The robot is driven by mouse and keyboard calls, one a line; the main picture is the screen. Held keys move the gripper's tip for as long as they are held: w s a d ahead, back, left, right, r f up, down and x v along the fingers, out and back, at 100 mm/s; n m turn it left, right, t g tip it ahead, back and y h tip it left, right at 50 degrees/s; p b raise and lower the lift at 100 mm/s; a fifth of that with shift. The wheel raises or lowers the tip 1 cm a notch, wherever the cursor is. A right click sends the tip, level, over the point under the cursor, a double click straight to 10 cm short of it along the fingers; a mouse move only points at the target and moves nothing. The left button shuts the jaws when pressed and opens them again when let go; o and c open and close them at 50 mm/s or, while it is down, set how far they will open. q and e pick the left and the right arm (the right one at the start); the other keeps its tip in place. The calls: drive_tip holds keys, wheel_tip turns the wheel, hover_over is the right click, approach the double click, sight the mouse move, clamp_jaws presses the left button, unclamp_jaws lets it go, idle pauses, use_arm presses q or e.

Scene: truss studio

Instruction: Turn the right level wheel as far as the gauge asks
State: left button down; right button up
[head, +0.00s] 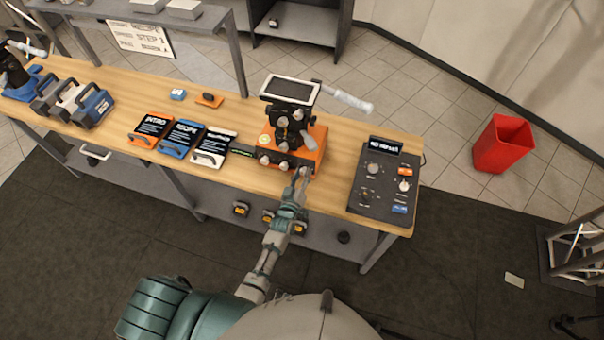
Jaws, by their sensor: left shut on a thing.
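An orange levelling base (312,152) stands on the wooden bench and carries a black head with a dark screen (290,90). Pale level wheels (265,160) sit along its front side. My left gripper (301,175) reaches up from below to the front right corner of the base. It is shut on what looks like the right level wheel, which its fingers mostly hide. A small dark strip with green marks (243,153), perhaps the gauge, lies at the left of the base; its reading is too small to tell. My right gripper is out of view.
A dark control box (385,205) with knobs stands on the bench to the right. Three labelled cases (184,135) lie to the left. A white-gripped handle (350,99) sticks out from the head. A red bin (502,143) stands on the floor beyond.

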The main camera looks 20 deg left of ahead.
use_arm(q)
drive_tip(key=shift+a+n, duration=0.1)
drive_tip(key=shift+n, duration=1.7)
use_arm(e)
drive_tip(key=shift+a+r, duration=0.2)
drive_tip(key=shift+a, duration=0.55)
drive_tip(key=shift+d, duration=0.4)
use_arm(q)
drive_tip(key=c, duration=0.8)
unclamp_jaws()
drive_tip(key=shift+w, duration=0.15)
